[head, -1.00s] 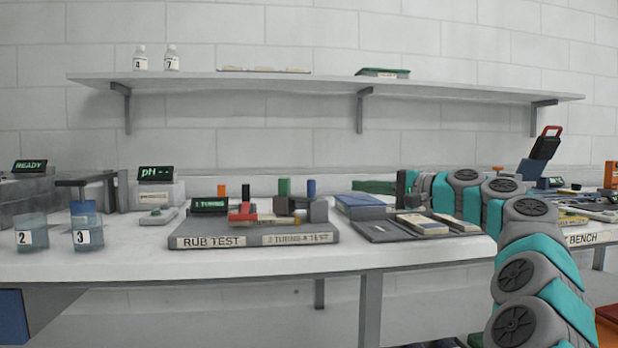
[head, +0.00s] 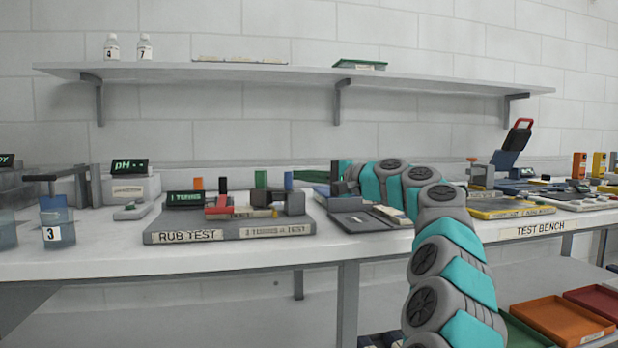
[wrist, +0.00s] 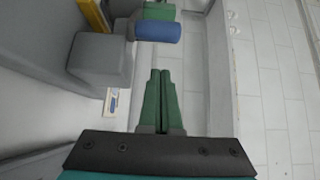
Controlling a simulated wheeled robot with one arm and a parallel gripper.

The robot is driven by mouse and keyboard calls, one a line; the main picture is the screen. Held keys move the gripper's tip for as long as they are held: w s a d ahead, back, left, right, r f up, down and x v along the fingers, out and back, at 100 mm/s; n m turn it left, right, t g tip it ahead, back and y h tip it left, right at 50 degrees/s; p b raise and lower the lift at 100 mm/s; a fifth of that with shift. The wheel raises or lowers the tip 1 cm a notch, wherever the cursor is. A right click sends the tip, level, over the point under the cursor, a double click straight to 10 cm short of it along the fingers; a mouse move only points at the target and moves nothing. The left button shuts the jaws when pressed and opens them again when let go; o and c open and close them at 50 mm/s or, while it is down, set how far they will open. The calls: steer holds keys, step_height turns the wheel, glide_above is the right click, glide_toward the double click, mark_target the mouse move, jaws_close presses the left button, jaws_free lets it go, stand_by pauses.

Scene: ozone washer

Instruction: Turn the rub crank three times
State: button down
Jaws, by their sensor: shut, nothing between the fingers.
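The rub test station (head: 240,232) is a dark grey plate labelled RUB TEST on the bench at left centre. A small green-lettered display (head: 185,198) stands behind and seems to read 1 TURNS. My gripper (head: 297,175) has green fingers pointing left, just right of the station's blue post (head: 288,181). In the wrist view the fingers (wrist: 162,72) are together and empty, apart from a blue cylinder (wrist: 158,31) ahead.
A grey block (wrist: 100,60) stands left of the fingers in the wrist view. A pH meter (head: 129,180) and beakers (head: 57,222) stand left of the station. A dark tray (head: 370,219) lies right of it. A wall shelf (head: 300,78) runs above.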

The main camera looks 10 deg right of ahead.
steer(key=shift+s+a+b, duration=0.15)
steer(key=shift+s+a, duration=0.2)
steer(key=shift+s, duration=0.4)
steer(key=shift+s+a+b, duration=0.15)
steer(key=shift+s+a, duration=0.2)
steer(key=shift+s, duration=0.35)
